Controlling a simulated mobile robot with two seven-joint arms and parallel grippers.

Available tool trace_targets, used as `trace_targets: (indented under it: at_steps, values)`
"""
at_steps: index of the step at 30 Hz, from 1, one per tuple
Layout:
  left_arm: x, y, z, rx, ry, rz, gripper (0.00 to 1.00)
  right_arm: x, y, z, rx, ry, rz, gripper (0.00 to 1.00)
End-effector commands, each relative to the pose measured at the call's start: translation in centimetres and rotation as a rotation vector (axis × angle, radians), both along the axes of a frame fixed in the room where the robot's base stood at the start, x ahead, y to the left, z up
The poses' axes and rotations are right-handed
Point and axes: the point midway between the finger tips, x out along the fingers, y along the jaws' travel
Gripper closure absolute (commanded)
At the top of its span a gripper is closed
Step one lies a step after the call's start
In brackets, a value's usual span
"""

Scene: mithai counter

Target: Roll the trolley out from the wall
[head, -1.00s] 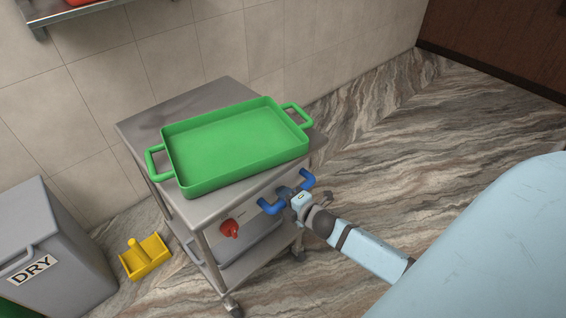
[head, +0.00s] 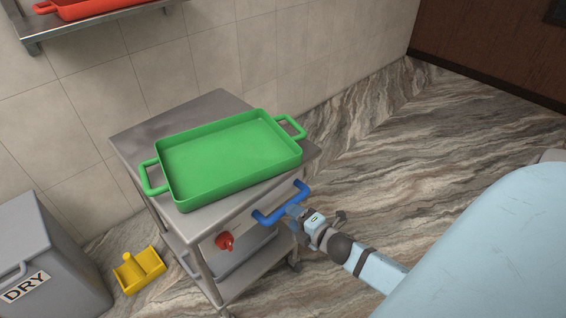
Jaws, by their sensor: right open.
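The grey metal trolley (head: 183,113) stands close to the tiled wall, with a green two-handled tray (head: 228,160) on its top. A blue bar handle (head: 283,207) sticks out from its front side. A red knob-like part (head: 225,241) is on the same side, left of the handle. My right gripper (head: 294,211) is open and empty at the front of the blue handle. Its fingertips are right beside the bar; I cannot tell whether they touch it. My left gripper is not in view.
A grey bin marked DRY (head: 40,240) stands at the lower left. A yellow scoop-like item (head: 140,270) lies on the floor between bin and trolley. A wall shelf (head: 85,14) holds a red tray (head: 75,6). The marbled floor (head: 440,130) on the right is clear.

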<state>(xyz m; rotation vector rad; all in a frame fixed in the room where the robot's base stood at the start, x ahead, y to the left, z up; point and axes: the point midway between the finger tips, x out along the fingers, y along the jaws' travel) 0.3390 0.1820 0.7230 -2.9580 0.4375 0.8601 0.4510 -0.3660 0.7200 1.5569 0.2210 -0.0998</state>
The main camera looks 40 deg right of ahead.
Motion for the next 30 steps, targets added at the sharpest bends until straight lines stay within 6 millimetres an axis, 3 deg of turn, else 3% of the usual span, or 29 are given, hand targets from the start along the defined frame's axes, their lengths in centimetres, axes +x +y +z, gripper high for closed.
trace_targets:
  at_steps: [6,12,30]
  values:
    - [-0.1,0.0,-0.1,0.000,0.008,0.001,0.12,-4.6,-0.4,0.9,0.001,0.002,0.000,0.49]
    - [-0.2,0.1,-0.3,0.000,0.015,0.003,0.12,-6.8,-0.5,1.4,0.000,0.001,0.000,0.49]
    - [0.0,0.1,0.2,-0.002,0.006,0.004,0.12,-7.2,-0.6,1.5,0.000,0.000,0.000,0.49]
